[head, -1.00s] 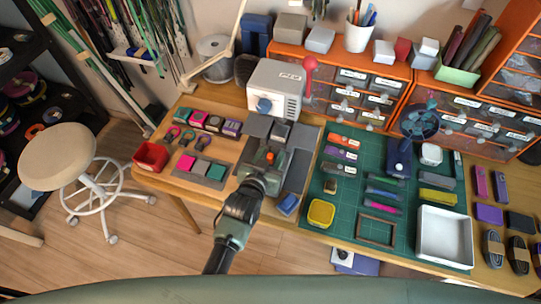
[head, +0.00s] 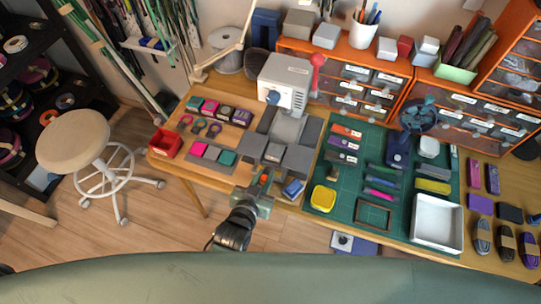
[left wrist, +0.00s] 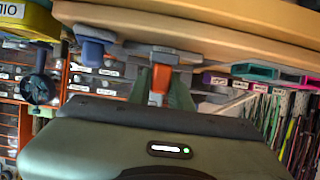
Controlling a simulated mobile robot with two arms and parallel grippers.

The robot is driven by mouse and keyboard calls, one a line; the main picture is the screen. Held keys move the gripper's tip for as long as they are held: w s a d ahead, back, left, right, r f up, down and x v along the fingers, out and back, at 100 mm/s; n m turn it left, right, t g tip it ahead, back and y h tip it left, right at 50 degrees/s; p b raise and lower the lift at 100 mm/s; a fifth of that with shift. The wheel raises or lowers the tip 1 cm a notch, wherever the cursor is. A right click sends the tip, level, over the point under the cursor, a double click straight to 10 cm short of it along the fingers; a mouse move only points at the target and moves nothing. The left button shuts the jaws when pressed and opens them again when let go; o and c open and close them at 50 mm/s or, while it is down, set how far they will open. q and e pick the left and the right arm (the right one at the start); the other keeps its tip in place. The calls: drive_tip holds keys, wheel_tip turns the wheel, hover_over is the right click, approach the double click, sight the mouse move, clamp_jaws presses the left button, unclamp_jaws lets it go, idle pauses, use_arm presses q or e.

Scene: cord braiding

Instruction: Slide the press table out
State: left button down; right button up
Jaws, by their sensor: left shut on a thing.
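The press (head: 283,82) is a white box with a blue knob and a red-topped lever at the back of the workbench. Its grey press table (head: 275,152) sticks out in front of it, towards the bench's front edge. My left gripper (head: 264,178) is shut on the orange handle at the table's front. In the left wrist view the orange handle (left wrist: 157,92) stands between the two green fingers. My right gripper is not in view.
A blue block (head: 293,188) lies just right of my left gripper. A yellow tray (head: 323,198) and a green cutting mat (head: 345,217) are further right. A red bin (head: 165,143) and colour swatches lie left. A stool (head: 73,139) stands on the floor left of the bench.

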use_arm(q)
drive_tip(key=shift+s+a+r, duration=0.1)
drive_tip(key=shift+s+a, duration=0.05)
drive_tip(key=shift+s, duration=0.4)
drive_tip(key=shift+w+f, duration=0.15)
drive_tip(key=shift+f, duration=0.15)
drive_tip(key=c, duration=1.3)
unclamp_jaws()
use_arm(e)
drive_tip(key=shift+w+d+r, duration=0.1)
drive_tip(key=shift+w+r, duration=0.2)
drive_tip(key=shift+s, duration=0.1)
